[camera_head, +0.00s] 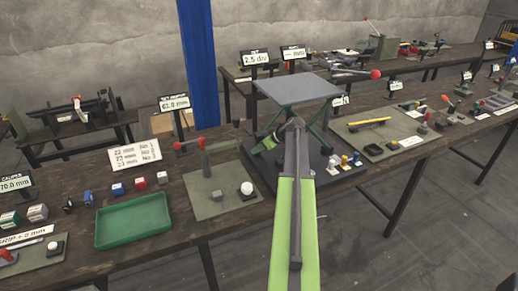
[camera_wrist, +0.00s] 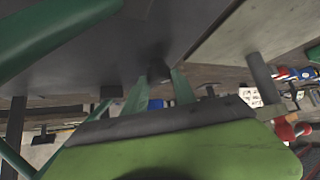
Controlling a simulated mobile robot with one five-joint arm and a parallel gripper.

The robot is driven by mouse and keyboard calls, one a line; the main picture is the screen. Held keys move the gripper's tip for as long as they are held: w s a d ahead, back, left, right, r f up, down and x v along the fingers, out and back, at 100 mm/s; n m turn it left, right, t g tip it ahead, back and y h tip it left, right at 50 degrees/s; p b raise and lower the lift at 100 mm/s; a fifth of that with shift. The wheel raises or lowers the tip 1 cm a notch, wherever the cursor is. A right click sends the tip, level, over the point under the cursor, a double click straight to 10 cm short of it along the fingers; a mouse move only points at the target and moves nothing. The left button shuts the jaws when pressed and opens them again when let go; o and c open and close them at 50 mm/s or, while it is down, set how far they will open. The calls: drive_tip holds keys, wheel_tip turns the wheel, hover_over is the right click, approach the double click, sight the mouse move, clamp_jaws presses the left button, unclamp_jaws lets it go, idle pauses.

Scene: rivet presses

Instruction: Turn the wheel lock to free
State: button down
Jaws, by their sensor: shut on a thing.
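A lift table with a grey top plate (camera_head: 298,90) and dark green crossed legs stands on a black base (camera_head: 318,180) in the head view. My lime-green arm reaches up to it, and my gripper is low under the plate, mostly hidden behind the arm there. In the wrist view my gripper (camera_wrist: 158,80) has its two narrow fingers shut on a small dark part (camera_wrist: 158,72) beneath the dark underside of the plate. The part is blurred and mostly hidden; I cannot tell whether it is the wheel lock or how it is turned.
A blue post (camera_head: 199,60) rises behind the bench. A mat with a yellow tool (camera_head: 369,122) lies right.

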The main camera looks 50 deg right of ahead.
drive_tip(key=shift+f, duration=0.1)
drive_tip(key=c, duration=1)
unclamp_jaws()
drive_tip(key=shift+s, duration=0.1)
drive_tip(key=p+v, duration=0.2)
drive_tip(key=v, duration=0.1)
drive_tip(key=p+v, duration=0.3)
drive_tip(key=v, duration=0.1)
drive_tip(key=shift+r, duration=0.3)
drive_tip(key=shift+s+r, duration=0.1)
drive_tip(key=shift+s, duration=0.05)
